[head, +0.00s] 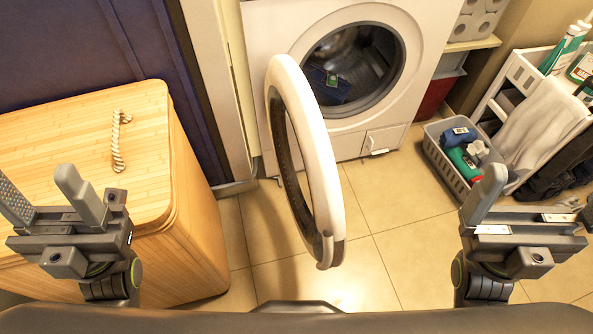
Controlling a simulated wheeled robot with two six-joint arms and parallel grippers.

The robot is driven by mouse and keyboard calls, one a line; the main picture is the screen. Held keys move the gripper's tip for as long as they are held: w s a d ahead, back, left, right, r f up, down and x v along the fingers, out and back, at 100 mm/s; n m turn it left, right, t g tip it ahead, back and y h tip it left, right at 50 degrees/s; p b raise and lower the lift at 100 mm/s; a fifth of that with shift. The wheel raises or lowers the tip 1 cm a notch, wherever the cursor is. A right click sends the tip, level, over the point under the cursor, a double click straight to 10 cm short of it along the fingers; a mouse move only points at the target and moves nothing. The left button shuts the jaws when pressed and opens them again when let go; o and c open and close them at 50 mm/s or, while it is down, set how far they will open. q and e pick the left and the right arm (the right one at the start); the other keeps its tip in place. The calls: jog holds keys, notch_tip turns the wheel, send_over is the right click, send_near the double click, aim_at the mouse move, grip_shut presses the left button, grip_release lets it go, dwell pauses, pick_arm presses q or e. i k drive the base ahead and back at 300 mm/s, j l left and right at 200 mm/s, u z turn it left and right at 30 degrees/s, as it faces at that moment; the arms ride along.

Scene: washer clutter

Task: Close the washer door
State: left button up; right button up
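The white washer (275,40) stands at the top centre. Its round white door (322,165) is wide open, swung out toward me on the left side of the drum opening (355,62). A dark item with a small green label lies in the drum. My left gripper (45,200) is open and empty at the lower left, over the wooden hamper and apart from the door. My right gripper (536,205) is open and empty at the lower right, well to the right of the door; its right finger is at the picture's edge.
A wooden hamper (70,125) with a rope handle (119,140) stands left of the door. A grey basket (440,160) with bottles sits on the floor at right, near a white cart (523,72) with a towel (540,120). Tiled floor (385,220) between is clear.

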aim_at(287, 88)
jog(key=k+l+z, duration=0.3)
jog(key=k, duration=0.3)
jog(key=k+l+z, duration=0.35)
jog(key=k+l, duration=0.15)
jog(key=i+j, duration=0.1)
jog(key=j, duration=0.2)
jog(key=i+j, duration=0.15)
jog(key=j, duration=0.2)
